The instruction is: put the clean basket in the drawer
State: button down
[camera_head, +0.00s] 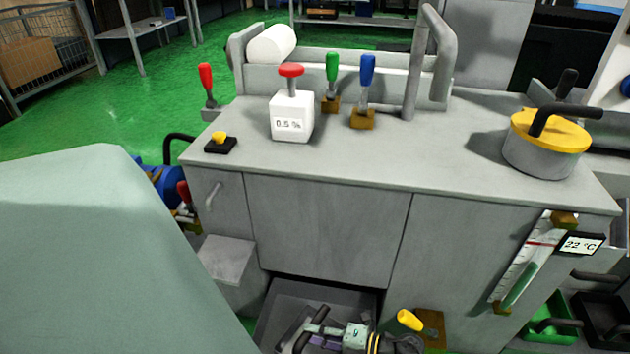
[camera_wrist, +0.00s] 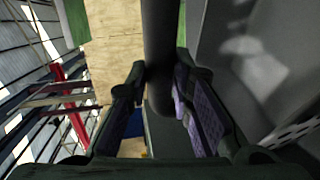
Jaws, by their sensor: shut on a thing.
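An open drawer (camera_head: 330,292) shows as a dark grey tray low under the workbench, at the bottom of the head view. My gripper (camera_head: 312,332) is over this drawer area and shut on a black bar-shaped handle (camera_wrist: 160,45). In the wrist view the handle runs between the two purple-padded fingers of my gripper (camera_wrist: 158,82). A grey wall with holes (camera_wrist: 298,132) shows at the right there; I cannot tell if it belongs to the basket or the drawer. The basket's body is mostly hidden by my gripper and the frame edge.
The grey workbench (camera_head: 380,155) with cabinet doors stands above the drawer. On its top are a white box with a red knob (camera_head: 292,118), coloured levers and a yellow-lidded pot (camera_head: 548,145). A green bin (camera_head: 552,322) and a thermometer panel (camera_head: 528,262) are at the right.

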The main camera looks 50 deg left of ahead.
jog(key=shift+f, duration=1.5)
jog(key=shift+f+b, duration=0.2)
jog(key=shift+b, duration=0.2)
jog(key=c, duration=1.4)
grip_release()
jog(key=v, duration=0.7)
jog(key=shift+d+r, duration=0.25)
